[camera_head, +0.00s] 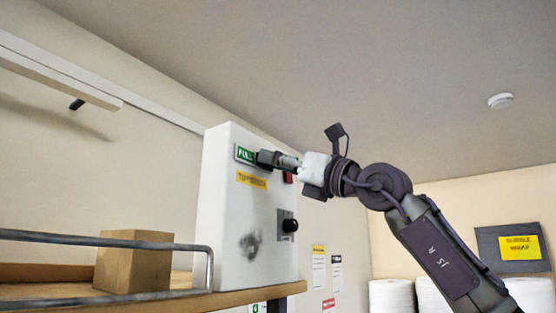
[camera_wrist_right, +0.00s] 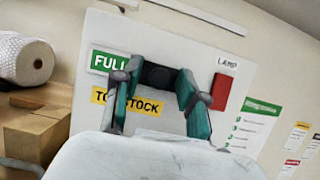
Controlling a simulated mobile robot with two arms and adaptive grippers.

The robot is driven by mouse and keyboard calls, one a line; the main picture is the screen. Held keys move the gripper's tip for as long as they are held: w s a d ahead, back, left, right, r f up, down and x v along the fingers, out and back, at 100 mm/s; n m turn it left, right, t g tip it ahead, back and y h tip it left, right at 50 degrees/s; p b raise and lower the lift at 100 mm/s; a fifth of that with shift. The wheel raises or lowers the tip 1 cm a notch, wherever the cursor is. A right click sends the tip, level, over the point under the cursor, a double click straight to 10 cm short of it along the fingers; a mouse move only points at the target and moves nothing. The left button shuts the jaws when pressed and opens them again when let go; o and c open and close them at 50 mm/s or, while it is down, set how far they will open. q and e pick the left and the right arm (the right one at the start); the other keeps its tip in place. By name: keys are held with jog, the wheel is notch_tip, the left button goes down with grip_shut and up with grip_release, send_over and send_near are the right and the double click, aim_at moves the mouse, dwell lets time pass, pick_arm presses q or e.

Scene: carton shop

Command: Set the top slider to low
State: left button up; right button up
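A white control box (camera_head: 222,215) stands on a wooden shelf. Its front has a green "FULL" sign (camera_wrist_right: 103,62), a yellow "TOP STOCK" label (camera_head: 251,180) and a red part (camera_wrist_right: 221,92) under the word "LAMP". My right gripper (camera_head: 268,159) is at the upper front of the box, beside the green sign. In the right wrist view its two teal fingers stand apart, one on each side of a dark knob (camera_wrist_right: 158,75); I cannot tell whether they touch it. The slider's track is hidden. My left gripper is not in view.
A lower black knob (camera_head: 290,225) sits on a grey plate on the box. A cardboard carton (camera_head: 133,262) and a metal rail (camera_head: 100,241) are on the shelf (camera_head: 240,299) to the left. Posted sheets and white rolls (camera_head: 391,297) are behind on the right.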

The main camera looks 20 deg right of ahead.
aim_at(244, 148)
grip_shut()
jog(key=s+a+b, duration=0.1)
jog(key=a+b, duration=0.1)
jog(key=s+a+b, duration=0.2)
jog(key=shift+s+f+b, duration=0.2)
jog(key=shift+b, duration=0.2)
jog(key=shift+s+a+r, duration=0.1)
jog(key=shift+s+a, duration=0.1)
jog(key=shift+a, duration=0.15)
jog(key=shift+w+d, duration=0.15)
jog(key=shift+w, duration=0.05)
jog(key=shift+o, duration=1.3)
grip_release()
jog(key=shift+s+r, duration=0.1)
jog(key=shift+s, duration=0.15)
